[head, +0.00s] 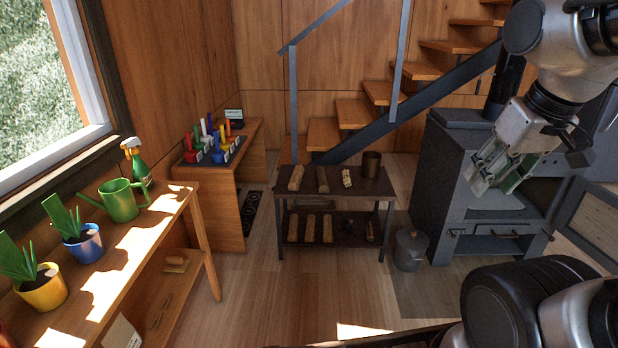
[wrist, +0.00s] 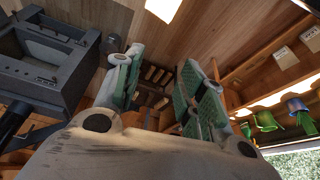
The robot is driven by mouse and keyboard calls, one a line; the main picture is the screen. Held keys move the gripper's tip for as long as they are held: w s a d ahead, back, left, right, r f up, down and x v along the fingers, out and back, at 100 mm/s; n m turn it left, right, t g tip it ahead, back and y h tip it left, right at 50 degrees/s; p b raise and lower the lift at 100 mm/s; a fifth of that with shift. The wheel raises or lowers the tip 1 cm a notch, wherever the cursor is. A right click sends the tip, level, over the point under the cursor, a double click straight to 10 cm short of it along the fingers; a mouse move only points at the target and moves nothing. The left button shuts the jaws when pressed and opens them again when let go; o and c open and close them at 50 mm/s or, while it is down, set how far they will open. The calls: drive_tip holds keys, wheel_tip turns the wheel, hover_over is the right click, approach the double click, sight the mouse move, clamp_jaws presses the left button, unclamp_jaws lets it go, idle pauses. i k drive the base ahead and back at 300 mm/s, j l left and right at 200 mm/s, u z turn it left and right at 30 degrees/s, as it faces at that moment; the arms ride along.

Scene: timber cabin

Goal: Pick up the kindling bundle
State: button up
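The kindling bundle (head: 347,177) looks like a small pale bundle of sticks on the top shelf of the dark two-tier rack (head: 334,187), right of two logs. My gripper (head: 493,184) is raised at the right, in front of the stove and well apart from the rack. In the wrist view my gripper (wrist: 160,88) shows its two green-padded fingers apart with nothing held between them. The rack with logs shows small beyond the fingers there; I cannot pick out the bundle in that view.
Two logs (head: 296,178) and a brown can (head: 371,164) share the top shelf. More logs lie below. A grey bucket (head: 411,248) stands right of the rack, beside the stove (head: 452,190). A plant bench (head: 150,232) runs along the left. The floor before the rack is clear.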

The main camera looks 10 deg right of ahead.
sight(346, 176)
drive_tip(key=i+j+z, duration=0.15)
drive_tip(key=i, duration=0.2)
drive_tip(key=i+z, duration=0.15)
drive_tip(key=i, duration=0.25)
drive_tip(key=i+u, duration=0.15)
drive_tip(key=i, duration=0.25)
drive_tip(key=i+l+u, duration=0.2)
drive_tip(key=i, duration=0.25)
drive_tip(key=i+u, duration=0.15)
drive_tip(key=i, duration=0.25)
